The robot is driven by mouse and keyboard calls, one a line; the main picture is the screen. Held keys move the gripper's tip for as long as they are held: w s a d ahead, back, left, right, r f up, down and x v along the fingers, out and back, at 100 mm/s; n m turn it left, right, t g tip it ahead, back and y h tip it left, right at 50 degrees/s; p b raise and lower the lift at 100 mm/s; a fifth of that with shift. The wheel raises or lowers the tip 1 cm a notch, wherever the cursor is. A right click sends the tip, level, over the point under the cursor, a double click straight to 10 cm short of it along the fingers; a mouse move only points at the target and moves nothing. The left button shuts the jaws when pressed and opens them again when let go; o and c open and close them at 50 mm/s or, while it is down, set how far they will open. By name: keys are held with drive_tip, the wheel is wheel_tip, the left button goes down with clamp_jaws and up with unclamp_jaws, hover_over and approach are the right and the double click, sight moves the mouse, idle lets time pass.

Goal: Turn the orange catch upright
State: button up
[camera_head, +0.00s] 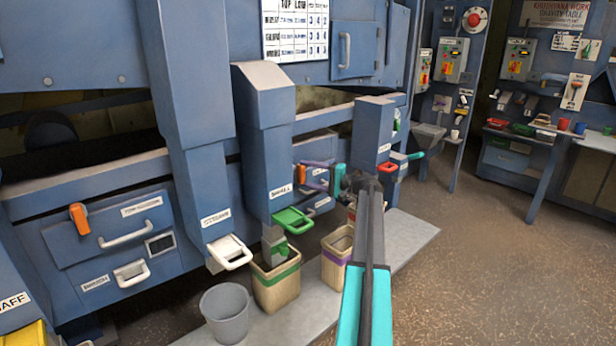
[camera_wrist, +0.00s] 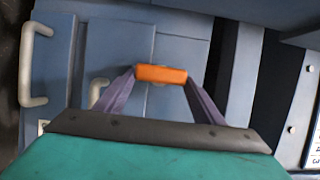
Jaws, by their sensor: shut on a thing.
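In the wrist view, an orange catch (camera_wrist: 161,73) sits between the tips of my purple gripper fingers (camera_wrist: 160,80), one finger at each end. My gripper is shut on it. Its long side runs across the picture, crosswise to the white handle at the left. Behind it is a blue panel front. In the head view, my gripper (camera_head: 315,175) is beyond the "SMALL" chute, at the blue machine front; the catch there is too small to read its tilt. Another orange catch (camera_head: 79,219) is on the left drawer, leaning slightly from vertical.
Chutes with a white handle (camera_head: 230,252) and a green handle (camera_head: 293,220) jut out left of my gripper. Below stand a grey bucket (camera_head: 225,313) and a green-banded bin (camera_head: 276,283). Open floor (camera_head: 470,270) lies at the right.

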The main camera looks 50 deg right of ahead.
drive_tip(key=shift+s+d+f, duration=0.1)
idle(0.3)
drive_tip(key=o, duration=1.1)
drive_tip(key=shift+c, duration=0.2)
drive_tip(key=b+v, duration=0.1)
drive_tip(key=v, duration=1.2)
drive_tip(key=shift+s+b, duration=0.3)
drive_tip(key=shift+s, duration=0.05)
drive_tip(key=shift+d, duration=0.1)
